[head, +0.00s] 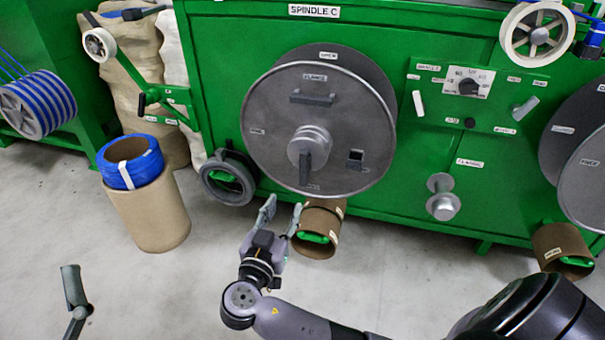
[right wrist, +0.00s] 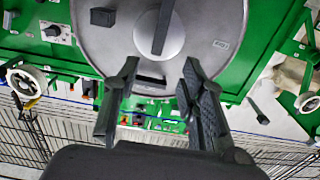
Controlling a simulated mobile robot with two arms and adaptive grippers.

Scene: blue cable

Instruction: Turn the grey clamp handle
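The grey clamp handle (head: 305,165) is a dark bar on the round hub of a large grey disc (head: 270,150), hanging downward in the head view. It also shows in the right wrist view as a dark bar (right wrist: 163,27) across the hub, beyond the fingertips. My right gripper (head: 282,212) is open and empty, its fingers pointing up, below the disc and apart from the handle. Both open fingers show in the right wrist view (right wrist: 160,76). Only a part of my left gripper (head: 72,287) shows at the bottom left, so its opening is unclear.
A brown tube (head: 322,225) is close behind my right gripper. A cardboard drum (head: 150,210) with blue cable stands left. The grey floor in front is clear.

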